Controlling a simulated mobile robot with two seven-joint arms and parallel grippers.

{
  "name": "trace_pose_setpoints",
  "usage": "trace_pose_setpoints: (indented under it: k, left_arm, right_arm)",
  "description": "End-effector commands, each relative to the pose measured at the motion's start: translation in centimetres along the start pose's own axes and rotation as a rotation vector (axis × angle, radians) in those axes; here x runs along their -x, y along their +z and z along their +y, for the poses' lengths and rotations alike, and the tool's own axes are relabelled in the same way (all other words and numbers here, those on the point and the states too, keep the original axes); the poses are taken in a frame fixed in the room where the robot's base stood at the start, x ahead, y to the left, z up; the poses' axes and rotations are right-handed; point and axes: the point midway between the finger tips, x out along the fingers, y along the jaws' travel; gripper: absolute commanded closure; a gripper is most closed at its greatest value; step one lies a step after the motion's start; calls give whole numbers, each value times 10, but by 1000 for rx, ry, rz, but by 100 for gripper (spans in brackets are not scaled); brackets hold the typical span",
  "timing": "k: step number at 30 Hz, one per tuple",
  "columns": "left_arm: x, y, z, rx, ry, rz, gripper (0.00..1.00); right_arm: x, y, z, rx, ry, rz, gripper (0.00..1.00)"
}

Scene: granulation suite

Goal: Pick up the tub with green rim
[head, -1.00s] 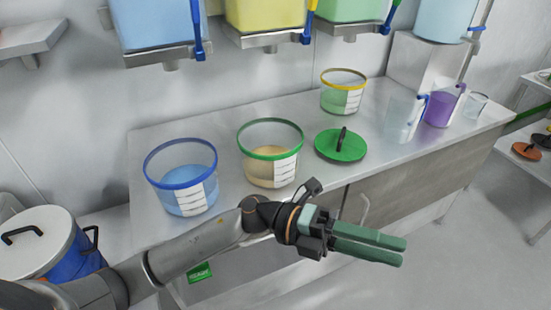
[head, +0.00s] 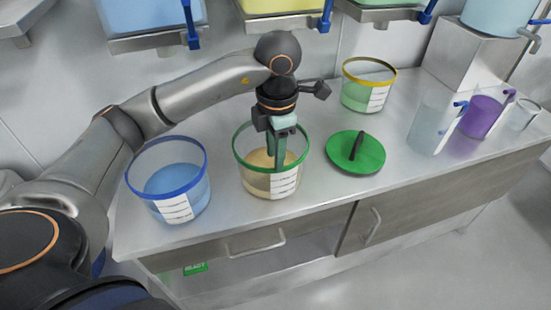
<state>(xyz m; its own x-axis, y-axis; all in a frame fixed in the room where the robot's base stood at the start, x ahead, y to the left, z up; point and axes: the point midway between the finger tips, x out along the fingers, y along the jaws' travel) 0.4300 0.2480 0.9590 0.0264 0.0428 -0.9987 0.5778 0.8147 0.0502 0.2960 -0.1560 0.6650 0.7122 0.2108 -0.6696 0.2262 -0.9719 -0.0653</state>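The tub with the green rim (head: 283,187) stands on the steel bench, a clear tub with tan contents and a white label. My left gripper (head: 279,165) points straight down over it, its green fingers reaching inside the rim outline in the head view. The fingers overlap each other in this view, so I cannot tell whether they are open or shut, or touch the tub. The far part of the rim is partly hidden behind the gripper. My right gripper is not in view.
A blue-rimmed tub (head: 170,190) stands close on the left. A green lid (head: 356,152) with a black handle lies to the right. A yellow-rimmed tub (head: 369,88) stands behind it. Jugs, including a purple one (head: 481,118), stand at the right. Hoppers with blue-handled valves hang above.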

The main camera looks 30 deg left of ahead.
Motion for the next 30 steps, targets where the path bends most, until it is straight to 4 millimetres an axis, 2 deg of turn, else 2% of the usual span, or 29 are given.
trace_pose_setpoints:
  k: [1, 6, 14, 21, 25, 30]
  left_arm:
    - [-12, -1, -1, 0, -3, 4, 61]
    - [-40, 0, -1, -1, -3, 2, 61]
    - [-61, 1, -4, -2, -5, 1, 61]
    - [-96, 5, -10, -1, -6, -1, 61]
    - [-105, 5, -10, -2, -4, -2, 61]
    - [-106, 5, -10, -2, -4, -4, 61]
  right_arm:
    - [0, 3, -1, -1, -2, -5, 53]
    - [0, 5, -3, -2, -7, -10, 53]
    - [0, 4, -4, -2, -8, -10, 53]
    - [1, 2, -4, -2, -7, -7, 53]
    - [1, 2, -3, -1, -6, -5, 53]
    - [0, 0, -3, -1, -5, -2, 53]
